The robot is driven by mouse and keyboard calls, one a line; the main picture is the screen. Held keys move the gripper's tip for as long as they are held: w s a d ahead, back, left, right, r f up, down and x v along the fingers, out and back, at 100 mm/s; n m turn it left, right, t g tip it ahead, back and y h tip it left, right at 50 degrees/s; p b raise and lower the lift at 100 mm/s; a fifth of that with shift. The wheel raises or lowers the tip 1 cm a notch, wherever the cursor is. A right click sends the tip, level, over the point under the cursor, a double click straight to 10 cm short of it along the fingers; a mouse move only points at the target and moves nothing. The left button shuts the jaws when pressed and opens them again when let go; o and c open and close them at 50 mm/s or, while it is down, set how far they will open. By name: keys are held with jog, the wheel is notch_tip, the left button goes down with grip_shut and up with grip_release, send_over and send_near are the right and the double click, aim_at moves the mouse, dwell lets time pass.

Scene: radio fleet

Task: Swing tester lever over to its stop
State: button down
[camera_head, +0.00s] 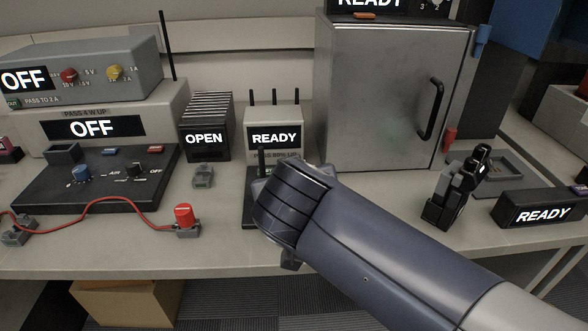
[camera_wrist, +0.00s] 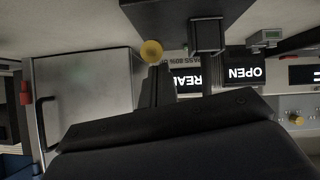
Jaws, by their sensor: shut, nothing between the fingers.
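The tester is a pale box (camera_head: 272,130) with a lit READY screen and several black antennas on top; it also shows upside down in the wrist view (camera_wrist: 188,60). Its dark base (camera_head: 249,212) is mostly covered by my arm in the head view. In the wrist view a yellow round knob (camera_wrist: 151,51), which looks like the lever's end, sits at the edge of the dark base (camera_wrist: 170,15). My gripper (camera_wrist: 160,84) is shut and empty, with its fingertips close to the knob; contact cannot be told. The lever's shaft is hidden.
A black rack (camera_head: 205,128) marked OPEN stands left of the tester, and a metal cabinet (camera_head: 385,95) behind right. A red-capped clip (camera_head: 184,219) with a red cable lies left. A black holder (camera_head: 455,190) stands right of my arm.

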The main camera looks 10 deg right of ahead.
jog(key=shift+w+f, duration=0.2)
jog(key=shift+w, duration=0.3)
jog(key=shift+w+r+p, duration=0.15)
jog(key=shift+r+p, duration=0.15)
jog(key=shift+r, duration=0.2)
jog(key=s+a+r+p, duration=0.1)
jog(key=s+r+p, duration=0.2)
jog(key=s+r, duration=0.4)
jog(key=shift+a+r+p, duration=0.25)
jog(key=shift+r+p, duration=0.1)
jog(key=shift+r, duration=0.35)
jog(key=w+d+f+g+p, duration=0.1)
jog(key=w+f+g+p, duration=0.4)
jog(key=w+p, duration=0.5)
jog(key=g+p, duration=0.1)
jog(key=p, duration=0.5)
jog(key=shift+f, duration=0.2)
